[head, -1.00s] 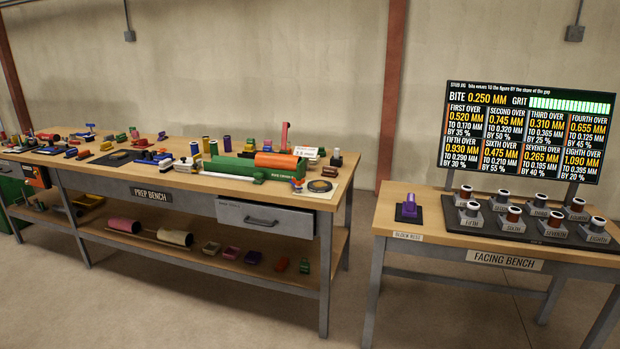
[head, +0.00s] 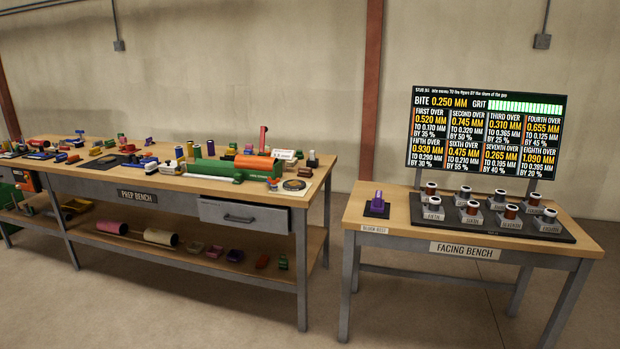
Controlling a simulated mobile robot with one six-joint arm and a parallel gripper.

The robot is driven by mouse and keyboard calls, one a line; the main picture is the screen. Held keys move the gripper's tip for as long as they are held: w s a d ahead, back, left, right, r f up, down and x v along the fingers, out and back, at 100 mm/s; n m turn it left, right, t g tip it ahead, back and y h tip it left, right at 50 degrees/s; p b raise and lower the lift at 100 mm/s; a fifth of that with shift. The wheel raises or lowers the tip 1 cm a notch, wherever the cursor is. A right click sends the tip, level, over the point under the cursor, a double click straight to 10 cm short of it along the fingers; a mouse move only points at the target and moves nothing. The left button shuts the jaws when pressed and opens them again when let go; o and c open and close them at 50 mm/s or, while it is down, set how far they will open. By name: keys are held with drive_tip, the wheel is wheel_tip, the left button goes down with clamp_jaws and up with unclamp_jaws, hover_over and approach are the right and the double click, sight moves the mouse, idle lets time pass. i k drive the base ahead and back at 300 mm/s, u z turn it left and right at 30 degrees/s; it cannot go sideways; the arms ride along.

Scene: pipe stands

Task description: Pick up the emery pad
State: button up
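A small purple block (head: 377,202) with a raised top sits on a dark plate (head: 368,213) at the left end of the facing bench, behind a label reading BLOCK REST. It may be the emery pad, but it is too small to tell. Several other small coloured blocks lie on the prep bench and its lower shelf, and I cannot tell whether any is an emery pad. My gripper is not in view.
The facing bench (head: 400,230) carries a black tray (head: 420,220) of several numbered stubs under a lit screen (head: 487,130). The crowded prep bench (head: 310,190) stands at left. Open floor (head: 322,285) lies between the benches.

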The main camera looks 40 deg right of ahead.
sight(304, 172)
drive_tip(key=u, duration=0.05)
drive_tip(key=k, duration=0.2)
drive_tip(key=z, duration=0.4)
drive_tip(key=i, duration=1.7)
drive_tip(key=u, duration=0.3)
